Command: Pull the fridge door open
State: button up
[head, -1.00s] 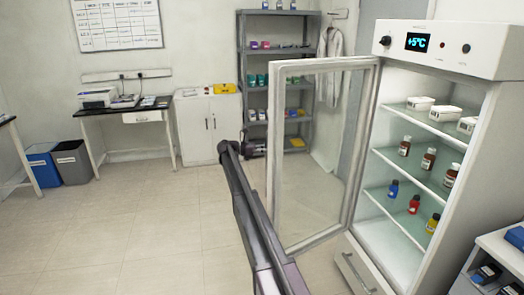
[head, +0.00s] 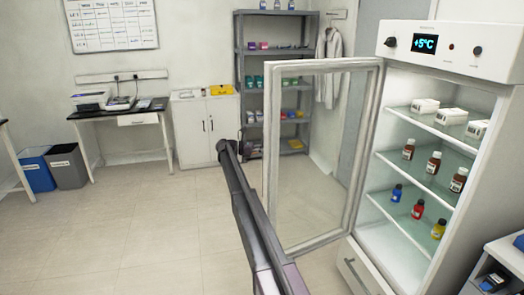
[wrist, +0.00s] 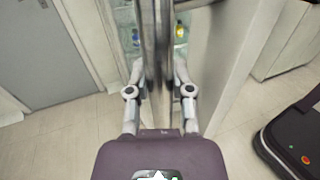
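The fridge (head: 445,40) stands at the right in the head view, its lit interior exposed. Its glass door (head: 318,66), with a pale frame, is swung wide open to the left. In the wrist view, a vertical metal bar, the door handle (wrist: 155,25), runs between the two fingers of my gripper (wrist: 158,70). The fingers lie close on both sides of the bar and appear shut on it. The fingertips are partly hidden by the bar. In the head view my arm reaches up to the door's free edge, and the gripper is not clearly visible there.
Bottles (head: 433,165) and white boxes (head: 451,116) stand on the fridge shelves. A grey shelf rack (head: 241,75) and white cabinet (head: 205,130) are at the back wall. A desk (head: 120,112) and bins (head: 68,165) are at left. The floor (head: 150,230) left of the door is clear.

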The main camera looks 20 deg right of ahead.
jog(key=o, duration=0.5)
jog(key=shift+s+d, duration=0.1)
jog(key=shift+d, duration=0.15)
jog(key=shift+a, duration=0.2)
jog(key=shift+v, duration=3.7)
jog(key=shift+f, duration=0.1)
